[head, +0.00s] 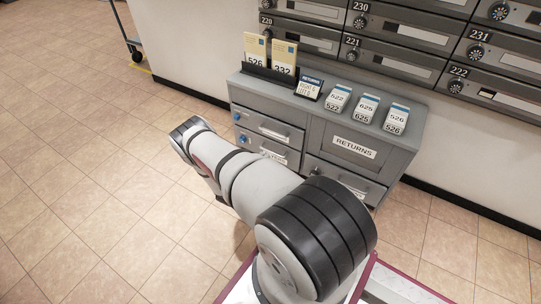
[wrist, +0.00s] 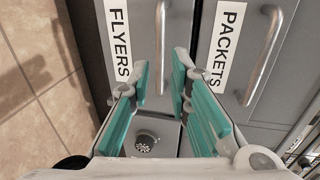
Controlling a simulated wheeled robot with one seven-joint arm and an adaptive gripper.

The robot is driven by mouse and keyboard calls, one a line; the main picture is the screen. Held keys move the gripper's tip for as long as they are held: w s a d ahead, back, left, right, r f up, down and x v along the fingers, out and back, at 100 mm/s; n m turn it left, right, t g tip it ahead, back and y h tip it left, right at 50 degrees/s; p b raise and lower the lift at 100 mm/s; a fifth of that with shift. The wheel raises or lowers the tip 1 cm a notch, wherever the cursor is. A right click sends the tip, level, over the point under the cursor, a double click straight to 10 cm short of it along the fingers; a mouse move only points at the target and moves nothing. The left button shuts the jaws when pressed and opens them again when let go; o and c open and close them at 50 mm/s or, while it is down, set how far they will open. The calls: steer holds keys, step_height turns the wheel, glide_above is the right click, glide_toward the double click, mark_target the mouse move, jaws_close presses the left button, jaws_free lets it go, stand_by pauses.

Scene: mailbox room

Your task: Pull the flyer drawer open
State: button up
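The flyer drawer (wrist: 130,15), with a white FLYERS label, fills the upper middle of the wrist view. Its metal bar handle (wrist: 160,35) runs up the picture beside the label. My gripper (wrist: 161,75) is open, its teal-padded fingers on either side of the handle's line. Nothing is held between them. Whether the fingertips reach the handle or touch it I cannot tell. A round dark knob or lock (wrist: 146,142) shows between the fingers, lower down. In the head view my arm covers part of the grey cabinet (head: 300,105), and the gripper is hidden.
The PACKETS drawer (wrist: 240,15), with its own bar handle (wrist: 262,55), lies to the right in the wrist view. The cabinet has a RETURNS panel (head: 353,147), and boxes and cards stand on top. Mailboxes (head: 395,65) line the wall. Tiled floor (head: 80,160) is clear at left.

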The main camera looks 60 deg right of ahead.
mark_target(270, 152)
steer(key=b+x, duration=0.2)
steer(key=x, duration=0.5)
steer(key=shift+w+d, duration=0.1)
steer(key=shift+d, duration=0.05)
steer(key=shift+c, duration=0.3)
jaws_close()
